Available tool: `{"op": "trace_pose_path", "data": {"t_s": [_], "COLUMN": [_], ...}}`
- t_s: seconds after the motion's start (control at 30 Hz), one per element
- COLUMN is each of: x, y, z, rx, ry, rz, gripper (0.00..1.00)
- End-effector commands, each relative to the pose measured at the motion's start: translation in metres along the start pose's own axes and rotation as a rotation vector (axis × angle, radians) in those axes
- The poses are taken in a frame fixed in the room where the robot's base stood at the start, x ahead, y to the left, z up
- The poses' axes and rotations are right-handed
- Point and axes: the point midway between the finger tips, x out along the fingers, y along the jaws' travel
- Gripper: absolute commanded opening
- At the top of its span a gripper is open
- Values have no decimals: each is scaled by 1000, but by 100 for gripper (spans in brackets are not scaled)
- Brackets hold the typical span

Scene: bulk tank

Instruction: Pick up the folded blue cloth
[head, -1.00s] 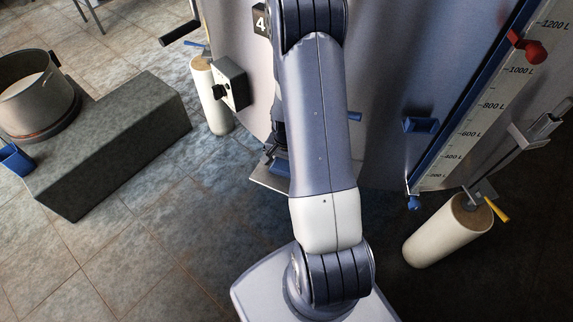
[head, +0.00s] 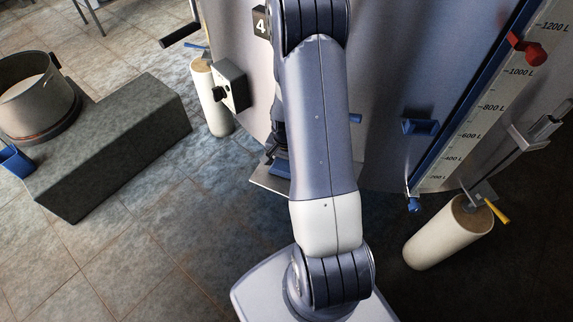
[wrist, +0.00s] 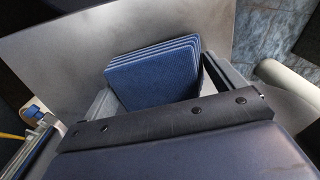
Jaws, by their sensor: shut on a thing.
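The folded blue cloth (wrist: 152,80) shows in the wrist view as a ribbed blue stack of several layers. It stands between the two fingers of my gripper (wrist: 155,97), which is shut on it. A flat grey metal shelf (wrist: 60,55) lies just beyond the cloth; I cannot tell whether the cloth touches it. In the head view my arm hides most of the gripper, and the shelf (head: 268,184) shows at the arm's left side by the tank.
The large metal tank (head: 385,80) stands close behind my arm, with a blue bracket (head: 420,127) and a litre scale (head: 490,105). White cylindrical legs (head: 450,232) stand at both sides. A grey block (head: 110,150) with a pot (head: 38,95) is at left. Tiled floor between is clear.

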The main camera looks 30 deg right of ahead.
Motion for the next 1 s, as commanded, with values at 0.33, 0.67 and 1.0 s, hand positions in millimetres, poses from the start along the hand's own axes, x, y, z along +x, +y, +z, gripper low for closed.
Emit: {"op": "trace_pose_path", "data": {"t_s": [0.33,0.67,1.0], "x": [-41,-90,-153], "y": [0,-1,0], "z": [-1,-1,-1], "rx": [0,0,0], "ry": [4,5,5], "rz": [-3,-3,-3], "gripper": [68,68,68]}}
